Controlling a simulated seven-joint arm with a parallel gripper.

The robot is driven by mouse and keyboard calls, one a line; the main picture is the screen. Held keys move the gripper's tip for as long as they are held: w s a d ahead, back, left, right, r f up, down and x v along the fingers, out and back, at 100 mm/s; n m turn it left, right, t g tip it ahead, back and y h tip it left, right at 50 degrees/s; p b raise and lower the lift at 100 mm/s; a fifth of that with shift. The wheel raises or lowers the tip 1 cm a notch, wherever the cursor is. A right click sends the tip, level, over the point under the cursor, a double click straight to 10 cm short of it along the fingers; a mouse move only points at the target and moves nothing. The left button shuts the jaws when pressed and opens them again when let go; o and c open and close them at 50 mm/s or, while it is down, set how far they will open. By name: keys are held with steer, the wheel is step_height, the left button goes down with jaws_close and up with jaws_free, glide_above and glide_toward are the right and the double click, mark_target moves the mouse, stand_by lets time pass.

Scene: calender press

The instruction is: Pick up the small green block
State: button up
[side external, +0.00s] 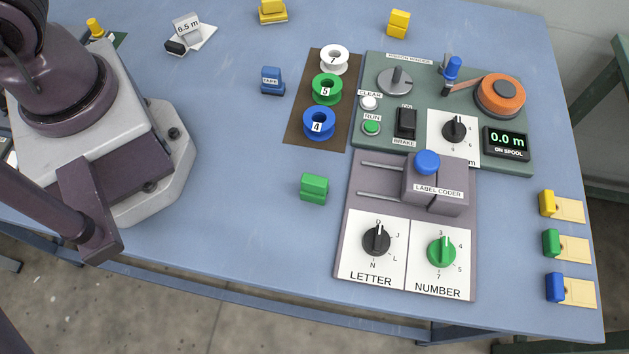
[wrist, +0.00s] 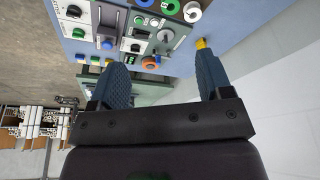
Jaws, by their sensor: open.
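A small green block (side external: 314,188) lies on the blue table in the side view, left of the label coder and below the blue spool marked 4. Another green block (side external: 551,242) sits at a pale tag by the right table edge. My gripper (wrist: 160,58) shows in the wrist view with its two dark blue fingers wide apart and nothing between them. It is out of the side view. I cannot make out the small green block left of the coder in the wrist view.
The label coder (side external: 467,212) and the green ribbon winder panel (side external: 380,130) stand right of the block. A brown mat (side external: 297,133) carries white, green and blue spools. A blue tape block (side external: 272,82) stands farther back. The table left of the green block is clear.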

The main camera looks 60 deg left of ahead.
steer(key=w+d+f+g, duration=0.1)
steer(key=d+f+g, duration=0.1)
steer(key=d+f, duration=0.35)
steer(key=n+g, duration=0.1)
steer(key=n, duration=0.9)
glide_above(315, 180)
step_height(315, 180, down, 12)
steer(key=shift+y, duration=0.4)
steer(key=f, duration=0.6)
steer(key=shift+s+f, duration=0.2)
steer(key=shift+f, duration=0.1)
steer(key=shift+w+f, duration=0.2)
steer(key=shift+f, duration=2.95)
steer(key=c, duration=1)
